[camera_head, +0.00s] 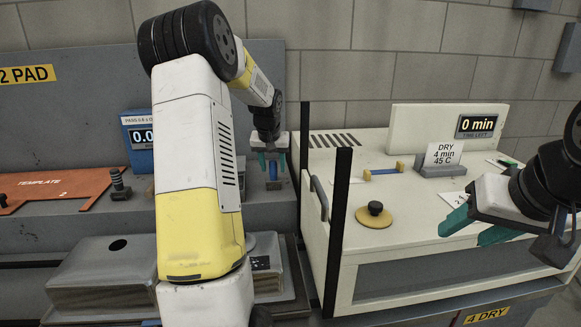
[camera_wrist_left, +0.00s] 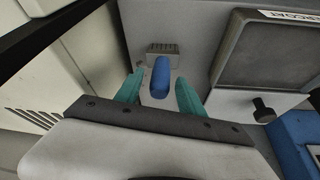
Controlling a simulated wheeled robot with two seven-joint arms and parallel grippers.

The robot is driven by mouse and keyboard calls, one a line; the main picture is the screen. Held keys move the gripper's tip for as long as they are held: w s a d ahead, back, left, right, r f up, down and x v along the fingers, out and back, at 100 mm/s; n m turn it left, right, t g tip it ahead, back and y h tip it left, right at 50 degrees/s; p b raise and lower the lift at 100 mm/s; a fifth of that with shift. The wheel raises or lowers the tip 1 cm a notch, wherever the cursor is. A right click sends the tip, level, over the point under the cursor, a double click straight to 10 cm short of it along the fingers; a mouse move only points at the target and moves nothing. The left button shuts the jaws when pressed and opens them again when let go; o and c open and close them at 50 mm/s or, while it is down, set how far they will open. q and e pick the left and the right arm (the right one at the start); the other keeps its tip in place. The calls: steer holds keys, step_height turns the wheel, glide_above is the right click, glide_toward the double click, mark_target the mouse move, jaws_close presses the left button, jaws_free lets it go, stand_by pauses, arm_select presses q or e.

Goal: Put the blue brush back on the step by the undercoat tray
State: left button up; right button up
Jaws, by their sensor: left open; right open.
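The blue brush (camera_wrist_left: 161,77) with a grey bristle end stands or lies at the grey step; I cannot tell which. In the head view it shows as a small blue piece (camera_head: 276,174) at my left gripper (camera_head: 271,163). My left gripper is open, its teal fingers (camera_wrist_left: 160,95) on either side of the blue handle with gaps visible. A dark-topped tray (camera_wrist_left: 275,55) with a label ending in "COAT" is at the upper right of the left wrist view. My right gripper (camera_head: 472,232) is open and empty over the white dryer's right side.
The white dryer (camera_head: 372,252) has black posts (camera_head: 337,220) close to my left gripper. A blue display box (camera_head: 140,140) and an orange template (camera_head: 58,187) are at the left. My left arm hides part of the bench.

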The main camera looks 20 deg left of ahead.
arm_select(q)
steer(key=v, duration=1.1)
steer(key=s+d+r+m+t+h, duration=0.1)
steer(key=s+d+r, duration=0.2)
steer(key=s+d, duration=0.3)
steer(key=s+d+r+m, duration=0.15)
steer(key=s+d, duration=0.25)
steer(key=s, duration=0.4)
steer(key=s+d+f+h, duration=0.1)
steer(key=s+d, duration=0.2)
steer(key=s, duration=0.5)
steer(key=s+d+f+h, duration=0.1)
steer(key=s+d, duration=0.3)
steer(key=s, duration=0.4)
steer(key=shift+s+d+f+m+t, duration=0.25)
steer(key=shift+f+m+t, duration=0.15)
steer(key=shift+f, duration=0.45)
